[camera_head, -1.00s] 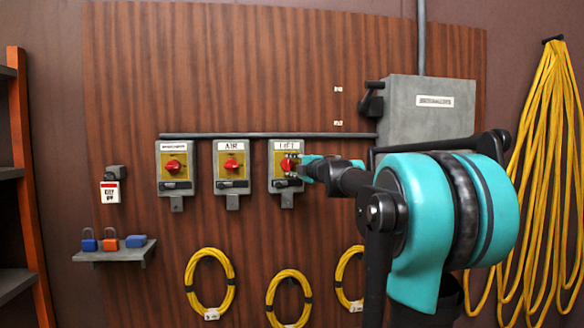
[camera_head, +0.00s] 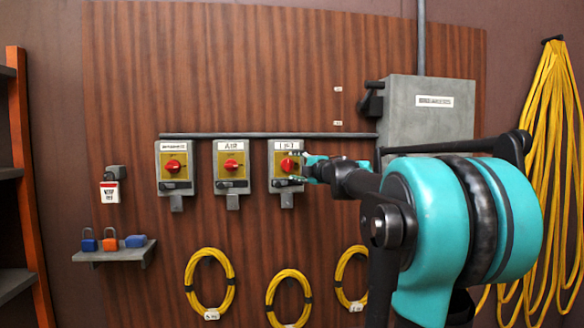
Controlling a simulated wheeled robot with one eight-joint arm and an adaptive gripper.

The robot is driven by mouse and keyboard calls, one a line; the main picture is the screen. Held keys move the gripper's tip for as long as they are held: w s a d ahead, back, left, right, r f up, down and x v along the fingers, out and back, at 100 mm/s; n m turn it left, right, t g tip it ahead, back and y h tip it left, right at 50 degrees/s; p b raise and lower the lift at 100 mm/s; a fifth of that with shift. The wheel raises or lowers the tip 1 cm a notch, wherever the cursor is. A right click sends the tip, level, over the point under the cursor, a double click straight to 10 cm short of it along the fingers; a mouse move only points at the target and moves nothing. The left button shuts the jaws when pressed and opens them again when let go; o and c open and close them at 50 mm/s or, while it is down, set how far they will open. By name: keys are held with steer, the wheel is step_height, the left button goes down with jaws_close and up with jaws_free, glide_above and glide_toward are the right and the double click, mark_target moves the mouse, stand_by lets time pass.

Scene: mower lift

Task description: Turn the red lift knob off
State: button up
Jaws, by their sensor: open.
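The red lift knob (camera_head: 288,165) sits on the yellow plate of the rightmost of three grey switch boxes, the lift box (camera_head: 279,147). Its label reads roughly "LIFT" but is blurred. My gripper (camera_head: 301,167) is open just right of the knob, with its fingertips close to the knob's right side. I cannot tell whether they touch it. The knob's exact angle is too small to tell. My arm reaches in from the right.
Left of the lift box are the air box with a red knob (camera_head: 231,165) and another box with a red knob (camera_head: 173,166). A grey cabinet (camera_head: 428,108) is at the right. A small shelf (camera_head: 115,253) holds padlocks. Yellow coils (camera_head: 210,284) hang below.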

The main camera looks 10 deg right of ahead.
steer(key=v, duration=0.9)
steer(key=shift+s, duration=0.2)
steer(key=s+d+f+m+t+h, duration=0.1)
steer(key=s+d+f+m+h, duration=0.1)
steer(key=d+f+m+h, duration=0.9)
steer(key=s+f+m+g+h, duration=0.1)
steer(key=s+f+m+g, duration=0.2)
steer(key=f, duration=0.5)
steer(key=s+f+m+g, duration=0.25)
steer(key=f+m, duration=0.25)
steer(key=f, duration=0.3)
steer(key=s+a+f+m+g+y, duration=0.1)
steer(key=s+a+f+g, duration=0.3)
steer(key=s+f, duration=0.7)
steer(key=s+a+f+m+g+y, duration=0.2)
steer(key=s+a+f+g+y, duration=0.2)
steer(key=s+a+f, duration=0.4)
steer(key=s+f, duration=0.3)
steer(key=f, duration=0.3)
steer(key=shift+s+a+m, duration=0.3)
steer(key=shift+s+a, duration=0.1)
steer(key=shift+c, duration=0.6)
